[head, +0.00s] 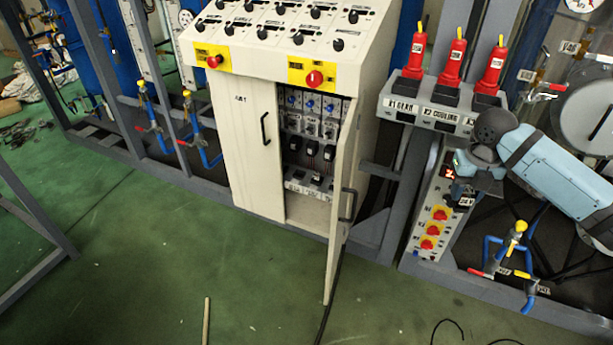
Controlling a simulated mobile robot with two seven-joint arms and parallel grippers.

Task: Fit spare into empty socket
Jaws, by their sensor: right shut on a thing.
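My right gripper (462,184) is in front of the control panel below the red plugs, at the right. It is shut on a small dark piece (457,194), mostly hidden by the fingers; I cannot tell for sure that it is the spare. The white cabinet (243,150) stands left of the gripper, its right door (343,190) swung open. Inside are black modules (312,149) in a row, with a lower grey strip (306,187) bearing a dark part. Which socket is empty is too small to tell. My left gripper is out of view.
Several red plugs (451,68) stand in a grey socket box (432,109). The open door juts into the floor space between the cabinet and my right arm. Red-yellow switches (431,229) and blue pipes with valves (516,239) sit below the gripper. The green floor (130,265) is mostly clear.

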